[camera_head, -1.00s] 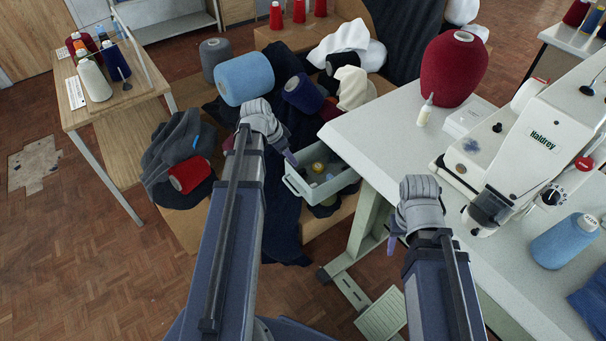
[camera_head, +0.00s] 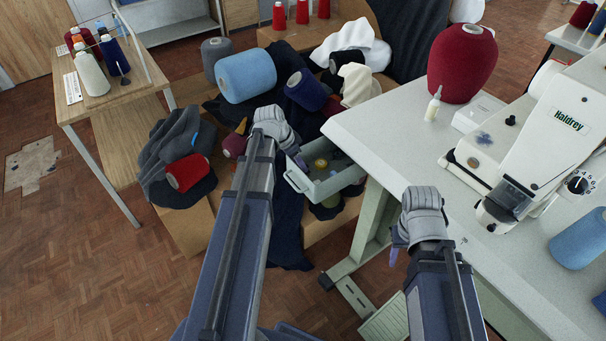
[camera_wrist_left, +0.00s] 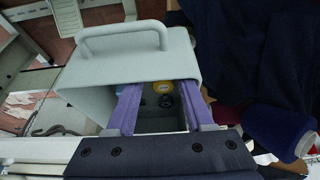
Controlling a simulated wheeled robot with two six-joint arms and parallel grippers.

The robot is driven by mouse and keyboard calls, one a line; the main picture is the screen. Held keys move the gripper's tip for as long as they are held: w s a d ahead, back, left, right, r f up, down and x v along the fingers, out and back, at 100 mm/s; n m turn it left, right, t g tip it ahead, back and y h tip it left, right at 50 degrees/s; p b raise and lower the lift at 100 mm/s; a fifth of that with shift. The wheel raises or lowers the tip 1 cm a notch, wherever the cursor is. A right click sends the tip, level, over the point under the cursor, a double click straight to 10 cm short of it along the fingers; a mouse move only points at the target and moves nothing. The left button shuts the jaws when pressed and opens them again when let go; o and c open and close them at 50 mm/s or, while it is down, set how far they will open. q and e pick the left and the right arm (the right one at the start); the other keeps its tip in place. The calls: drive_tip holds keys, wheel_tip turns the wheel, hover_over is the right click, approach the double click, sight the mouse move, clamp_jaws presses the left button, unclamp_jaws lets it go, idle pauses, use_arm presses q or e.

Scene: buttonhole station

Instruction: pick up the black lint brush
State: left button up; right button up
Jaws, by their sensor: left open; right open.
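I cannot clearly make out the black lint brush in either view. A pale grey-green open drawer (camera_head: 322,189) under the sewing table holds a few small items, among them a yellow round one (camera_head: 321,163). The drawer (camera_wrist_left: 130,62) also shows in the left wrist view, with its handle at the top. The yellow item (camera_wrist_left: 162,87) and a small dark item (camera_wrist_left: 166,101) beside it lie inside. My left gripper (camera_head: 301,162) is at the drawer's left edge; its purple fingers (camera_wrist_left: 162,90) are open with nothing visibly held. My right gripper (camera_head: 396,245) is open beside the table's front edge.
The white table (camera_head: 385,130) carries a sewing machine (camera_head: 555,125), a red yarn cone (camera_head: 462,65) and a small bottle (camera_head: 433,105). Dark cloth and cones, including a light blue one (camera_head: 245,76), crowd behind the drawer.

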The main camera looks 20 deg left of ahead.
use_arm(q)
drive_tip(key=b+x, duration=0.4)
drive_tip(key=x, duration=0.1)
drive_tip(key=shift+r, duration=0.15)
drive_tip(key=shift+c, duration=0.2)
clamp_jaws()
